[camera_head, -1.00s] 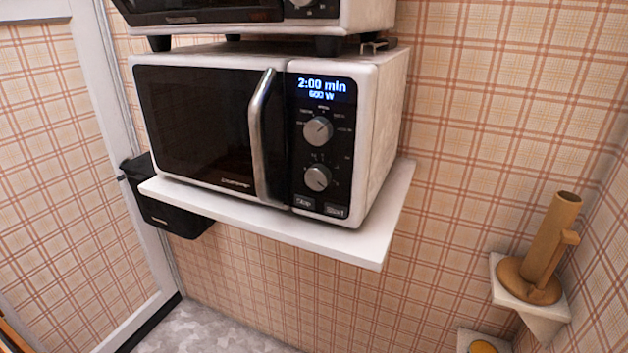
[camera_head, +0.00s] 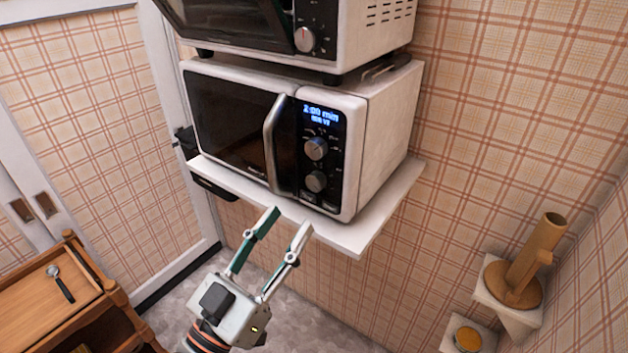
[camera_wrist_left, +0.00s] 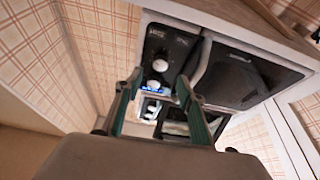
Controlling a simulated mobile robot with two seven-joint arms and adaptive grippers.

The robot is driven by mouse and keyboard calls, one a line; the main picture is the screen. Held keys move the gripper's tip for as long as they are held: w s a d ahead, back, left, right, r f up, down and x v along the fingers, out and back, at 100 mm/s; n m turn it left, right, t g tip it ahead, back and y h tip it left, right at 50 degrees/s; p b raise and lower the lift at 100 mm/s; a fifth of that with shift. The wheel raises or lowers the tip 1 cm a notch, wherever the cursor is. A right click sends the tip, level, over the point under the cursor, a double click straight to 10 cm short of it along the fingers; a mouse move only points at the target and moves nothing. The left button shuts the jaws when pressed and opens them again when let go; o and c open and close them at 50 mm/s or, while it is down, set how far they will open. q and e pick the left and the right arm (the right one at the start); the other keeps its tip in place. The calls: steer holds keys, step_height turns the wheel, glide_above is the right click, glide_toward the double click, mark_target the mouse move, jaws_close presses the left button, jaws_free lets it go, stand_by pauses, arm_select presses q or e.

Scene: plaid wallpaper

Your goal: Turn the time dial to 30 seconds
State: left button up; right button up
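The microwave (camera_head: 255,120) sits on a white wall shelf, with its door shut. Its lit display (camera_head: 320,113) reads 2:00 min, with a blurred second line. Below are two round grey dials, an upper dial (camera_head: 316,148) and a lower dial (camera_head: 316,181); their small markings are unreadable. My left gripper (camera_head: 287,222) is open and empty, below and in front of the shelf's front edge, apart from the dials. In the left wrist view the spread fingers (camera_wrist_left: 159,77) frame the control panel, which looks upside down. My right gripper is not in view.
Another appliance (camera_head: 375,35) stands above the microwave. The white shelf (camera_head: 375,228) juts out between my gripper and the panel. The door handle (camera_head: 272,145) sticks out left of the dials. A wooden cart (camera_head: 30,290) stands lower left; a brown holder (camera_head: 530,262) is at right.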

mark_target(313, 185)
arm_select(q)
steer(key=p+x, duration=0.3)
steer(key=x, duration=0.3)
steer(key=shift+w+r, duration=0.2)
steer(key=shift+r, duration=0.05)
steer(key=shift+w+d+r, duration=0.15)
steer(key=shift+w+d, duration=0.2)
steer(key=shift+w, duration=0.1)
steer(key=shift+c, duration=1.4)
steer(key=c, duration=0.8)
